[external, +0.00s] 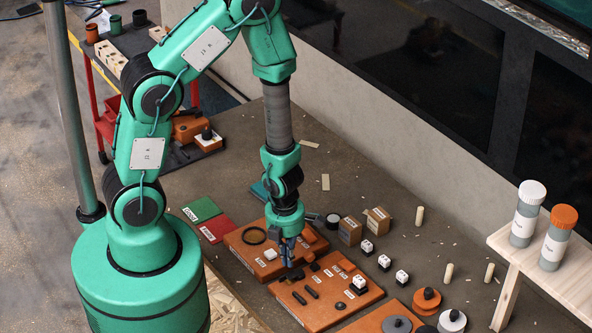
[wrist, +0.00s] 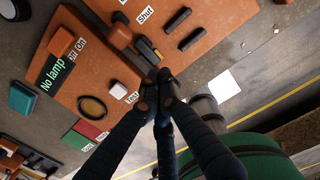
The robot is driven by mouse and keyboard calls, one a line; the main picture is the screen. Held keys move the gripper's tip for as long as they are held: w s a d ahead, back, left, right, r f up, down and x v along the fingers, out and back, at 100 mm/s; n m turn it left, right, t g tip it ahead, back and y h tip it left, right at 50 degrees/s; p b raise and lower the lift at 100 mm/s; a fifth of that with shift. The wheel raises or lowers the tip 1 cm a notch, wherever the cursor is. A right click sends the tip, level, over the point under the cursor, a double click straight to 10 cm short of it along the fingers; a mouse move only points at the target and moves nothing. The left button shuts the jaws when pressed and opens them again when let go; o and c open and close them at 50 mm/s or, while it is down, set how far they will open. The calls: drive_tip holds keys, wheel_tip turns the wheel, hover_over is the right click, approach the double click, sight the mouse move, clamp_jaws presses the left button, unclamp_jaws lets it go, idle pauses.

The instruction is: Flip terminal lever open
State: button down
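My gripper (external: 288,258) points down over the orange boards near the middle of the bench. In the wrist view its dark blue fingers (wrist: 160,82) converge with their tips together, and nothing shows between them. Just beyond the tips is a small dark lever-like part (wrist: 147,50) with a yellowish edge, beside a rounded orange block (wrist: 119,36); it looks like the terminal lever. I cannot tell whether the fingertips touch it. In the external view the orange board (external: 318,314) carries dark bars, and the lever is hard to separate from them near the fingers.
A second orange board (external: 239,248) bears a dark ring (external: 254,235) and a white block. White dice, pegs and cardboard boxes (external: 350,230) lie to the right. Round knobs (external: 427,300) are at the front right. A wooden shelf (external: 510,250) holds two jars.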

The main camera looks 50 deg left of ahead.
sight(289, 279)
wheel_tip(289, 279, down, 5)
drive_tip(key=shift+w+r+b, duration=0.1)
drive_tip(key=shift+b, duration=1.1)
drive_tip(key=shift+w+r, duration=0.15)
drive_tip(key=shift+w+r+p, duration=0.25)
drive_tip(key=shift+w+p, duration=0.25)
drive_tip(key=shift+p, duration=0.1)
drive_tip(key=shift+w+r+p, duration=0.2)
drive_tip(key=shift+w+p, duration=0.2)
drive_tip(key=shift+w, duration=0.2)
drive_tip(key=shift+w+r+p, duration=0.2)
drive_tip(key=shift+w+p, duration=0.2)
drive_tip(key=shift+w, duration=0.2)
